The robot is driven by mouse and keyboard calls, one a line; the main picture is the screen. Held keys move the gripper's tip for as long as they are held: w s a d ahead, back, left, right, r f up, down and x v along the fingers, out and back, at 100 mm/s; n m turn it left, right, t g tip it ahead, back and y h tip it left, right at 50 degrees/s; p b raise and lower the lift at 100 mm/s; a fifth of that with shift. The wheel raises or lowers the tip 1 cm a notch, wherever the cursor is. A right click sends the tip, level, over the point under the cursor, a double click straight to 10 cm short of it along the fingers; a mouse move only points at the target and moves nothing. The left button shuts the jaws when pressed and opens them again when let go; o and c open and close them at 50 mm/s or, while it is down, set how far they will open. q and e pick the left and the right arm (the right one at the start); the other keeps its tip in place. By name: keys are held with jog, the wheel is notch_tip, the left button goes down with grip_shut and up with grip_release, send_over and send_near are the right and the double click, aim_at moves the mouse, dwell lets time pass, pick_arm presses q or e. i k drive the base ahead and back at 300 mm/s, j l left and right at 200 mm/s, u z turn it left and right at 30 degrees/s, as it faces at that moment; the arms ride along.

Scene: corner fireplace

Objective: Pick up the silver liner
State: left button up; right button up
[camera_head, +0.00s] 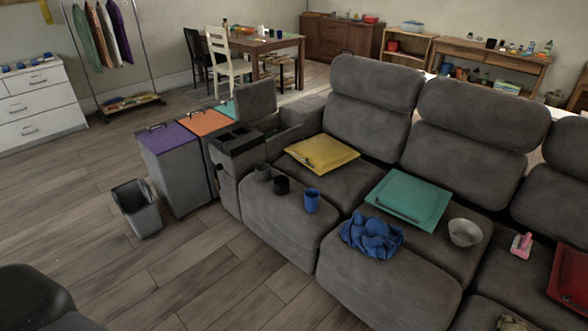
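No thing in the camera_head view is plainly marked as the silver liner. The closest match is a small grey open-topped bin (137,207) with a dark inside, standing upright on the wood floor at the left of the sofa. It is beside the taller grey bin with a purple lid (177,177). A pale grey bowl (465,233) on the sofa seat is another greyish container. Neither gripper is in view.
A grey sofa (285,218) fills the right, holding yellow (321,153) and teal (408,198) lids, blue crumpled cloth (371,238) and cups. An orange-lidded bin (207,122) stands by the purple one. A dark rounded shape (35,295) is lower left. Floor between is clear.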

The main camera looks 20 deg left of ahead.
aim_at(263, 170)
jog(key=i+j+z, duration=0.25)
jog(key=j, duration=0.35)
jog(key=i+j+z, duration=0.1)
jog(key=i+j, duration=0.15)
jog(key=i+j+z, duration=0.15)
jog(key=j, duration=0.3)
jog(key=i+j+z, duration=0.1)
jog(key=j, duration=0.25)
jog(key=i+j, duration=0.15)
jog(key=j, duration=0.2)
jog(key=i+j, duration=0.15)
jog(key=j, duration=0.25)
jog(key=i+j, duration=0.1)
jog(key=j, duration=0.25)
jog(key=i+j, duration=0.15)
jog(key=j, duration=0.2)
jog(key=i+j+z, duration=0.1)
jog(key=j, duration=0.25)
jog(key=i+j, duration=0.15)
jog(key=j, duration=0.25)
jog(key=i+j, duration=0.15)
jog(key=j, duration=0.2)
